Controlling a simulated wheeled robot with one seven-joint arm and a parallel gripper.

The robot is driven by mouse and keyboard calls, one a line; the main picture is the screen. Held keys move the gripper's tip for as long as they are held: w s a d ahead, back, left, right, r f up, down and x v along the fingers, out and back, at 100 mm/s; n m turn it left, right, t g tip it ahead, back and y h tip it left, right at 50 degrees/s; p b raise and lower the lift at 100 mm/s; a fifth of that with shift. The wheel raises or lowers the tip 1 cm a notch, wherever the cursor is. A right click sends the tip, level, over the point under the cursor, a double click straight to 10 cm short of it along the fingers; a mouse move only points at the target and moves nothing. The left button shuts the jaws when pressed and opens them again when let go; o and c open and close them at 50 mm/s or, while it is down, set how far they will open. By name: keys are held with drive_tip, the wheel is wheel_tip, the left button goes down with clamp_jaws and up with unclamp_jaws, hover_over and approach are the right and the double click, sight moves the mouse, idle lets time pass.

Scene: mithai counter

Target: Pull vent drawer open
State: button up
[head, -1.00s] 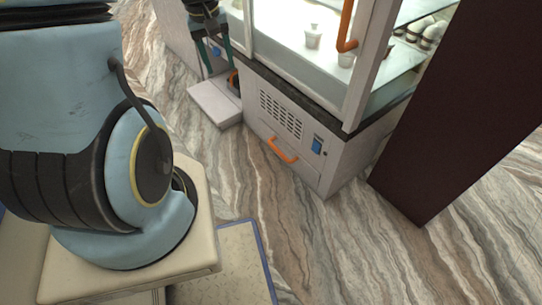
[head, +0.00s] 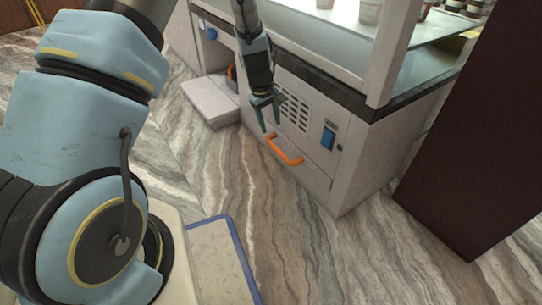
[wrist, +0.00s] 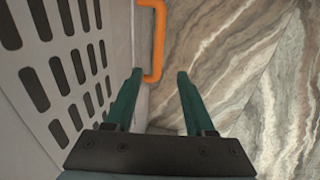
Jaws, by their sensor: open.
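The vent drawer (head: 312,140) is the white lower front panel of the counter, with dark slots, and it sits flush. Its orange handle (head: 284,151) is a bar low on the panel. My gripper (head: 268,117) is open and empty, just above and left of the handle in the head view. In the wrist view the open fingers (wrist: 158,75) point toward the handle (wrist: 158,40), whose near end lies close to the left finger's tip. The vent slots (wrist: 66,70) show at left. I see no clear contact between fingers and handle.
A low white step (head: 209,100) stands left of the counter. A dark red block (head: 455,165) stands at right. The marbled floor (head: 290,220) before the drawer is clear.

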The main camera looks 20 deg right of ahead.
sight(277, 148)
drive_tip(key=f+b, duration=0.1)
drive_tip(key=f, duration=0.3)
drive_tip(key=d+f+b, duration=0.1)
drive_tip(key=f+b, duration=0.1)
drive_tip(key=f, duration=0.2)
drive_tip(key=d+f+b, duration=0.1)
drive_tip(key=f+b, duration=0.1)
drive_tip(key=f, duration=0.2)
drive_tip(key=shift+w+d, duration=0.25)
drive_tip(key=shift+w, duration=0.05)
drive_tip(key=shift+c, duration=0.3)
clamp_jaws()
idle(0.6)
